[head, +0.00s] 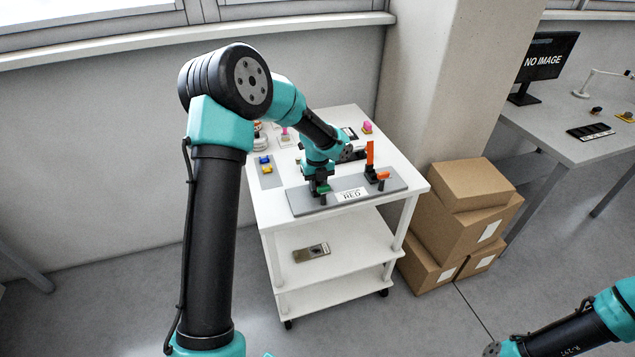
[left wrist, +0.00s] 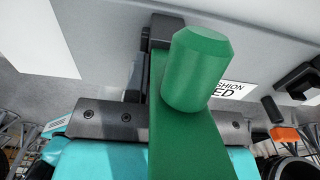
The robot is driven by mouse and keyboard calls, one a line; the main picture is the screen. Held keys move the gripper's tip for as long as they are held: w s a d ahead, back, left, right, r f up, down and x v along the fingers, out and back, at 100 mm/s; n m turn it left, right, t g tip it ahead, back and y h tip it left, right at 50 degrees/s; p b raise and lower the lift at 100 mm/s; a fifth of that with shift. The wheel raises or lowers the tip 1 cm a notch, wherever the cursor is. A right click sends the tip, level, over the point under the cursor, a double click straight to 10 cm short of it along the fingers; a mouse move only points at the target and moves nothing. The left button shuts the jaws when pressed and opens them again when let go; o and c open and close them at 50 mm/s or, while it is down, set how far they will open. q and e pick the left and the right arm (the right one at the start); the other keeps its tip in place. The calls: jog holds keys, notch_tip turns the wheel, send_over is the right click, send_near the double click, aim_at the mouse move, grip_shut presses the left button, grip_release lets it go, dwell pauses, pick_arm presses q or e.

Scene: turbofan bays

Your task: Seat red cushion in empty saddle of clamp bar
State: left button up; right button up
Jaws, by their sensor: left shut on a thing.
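The clamp bar shows as a grey base plate (head: 300,204) on the white cart, with a label (head: 350,194) whose legible word is RED. My left gripper (head: 321,188) is over the left part of the plate and is shut on a green lever (left wrist: 185,130) with a thick green knob (left wrist: 196,70). The knob is also a small green patch in the head view (head: 324,190). To the right, an orange lever (head: 370,153) stands upright above a dark clamp block (head: 373,173). I cannot make out a red cushion or the empty saddle. My right gripper is not in view.
Blue (head: 264,160) and yellow (head: 267,169) pieces lie on a grey mat left of the clamp bar. Pink-topped pieces (head: 367,126) stand farther back. A dark device (head: 311,252) lies on the lower shelf. Cardboard boxes (head: 465,220) are stacked right of the cart.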

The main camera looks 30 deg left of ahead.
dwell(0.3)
pick_arm(q)
jog(key=o, duration=1.4)
jog(key=shift+c, duration=0.2)
jog(key=shift+r, duration=3.5)
